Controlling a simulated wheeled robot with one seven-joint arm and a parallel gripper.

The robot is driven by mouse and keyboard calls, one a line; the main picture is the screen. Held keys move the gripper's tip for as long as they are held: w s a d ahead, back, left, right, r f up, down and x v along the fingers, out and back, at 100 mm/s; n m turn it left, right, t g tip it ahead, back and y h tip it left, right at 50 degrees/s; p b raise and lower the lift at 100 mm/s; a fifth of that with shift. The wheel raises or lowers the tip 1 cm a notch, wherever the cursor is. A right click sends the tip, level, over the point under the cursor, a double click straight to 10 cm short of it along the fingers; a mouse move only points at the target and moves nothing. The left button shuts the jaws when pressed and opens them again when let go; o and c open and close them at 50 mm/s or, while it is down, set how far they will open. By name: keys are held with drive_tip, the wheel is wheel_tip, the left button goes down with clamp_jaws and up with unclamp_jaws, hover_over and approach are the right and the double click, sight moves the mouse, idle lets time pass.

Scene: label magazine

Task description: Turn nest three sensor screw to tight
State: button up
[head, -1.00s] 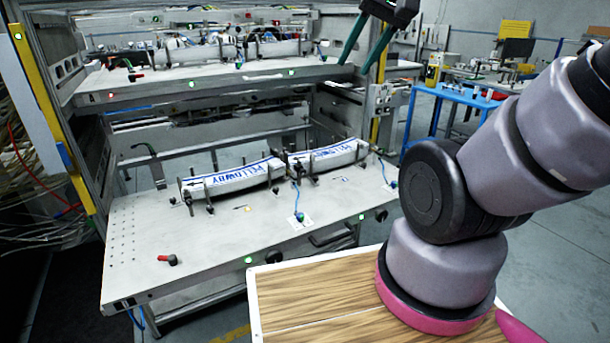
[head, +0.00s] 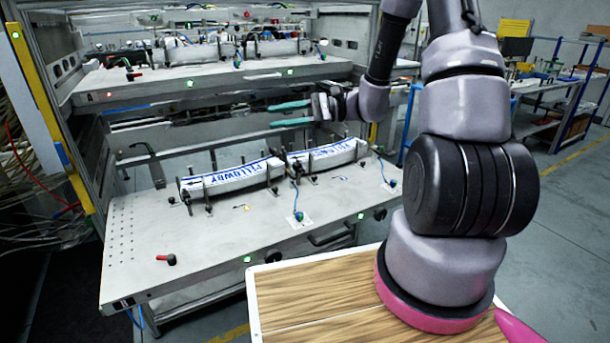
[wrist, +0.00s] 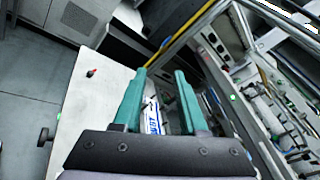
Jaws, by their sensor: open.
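My gripper (head: 272,115) is open and empty, its teal fingers pointing left in the space above the lower shelf (head: 140,235) and below the upper one. Two long white label packs with blue lettering, a left pack (head: 232,177) and a right pack (head: 328,155), lie between upright posts on that shelf. Sensor fittings with blue cables stand in front of them, one near the middle (head: 299,216) and one at the right (head: 392,183). I cannot tell which is nest three's, and the screw is too small to make out. In the wrist view, a pack (wrist: 152,116) shows between the open fingers (wrist: 160,74).
A red-handled part (head: 167,259) lies at the shelf's front left. The upper shelf (head: 150,85) with similar nests overhangs behind. A yellow-edged frame post (head: 45,110) stands at the left. My wooden base top is in front. The shelf's front left is mostly clear.

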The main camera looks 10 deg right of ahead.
drive_tip(key=w+d+f+m+t+y, duration=0.1)
drive_tip(key=w+d+f+m+t, duration=0.1)
drive_tip(key=w+f+m+t, duration=0.25)
drive_tip(key=m+t+h, duration=1.1)
drive_tip(key=m+h, duration=0.2)
drive_tip(key=m, duration=0.2)
approach(303, 172)
drive_tip(key=x, duration=0.8)
drive_tip(key=shift+w+a+r, duration=0.1)
clamp_jaws()
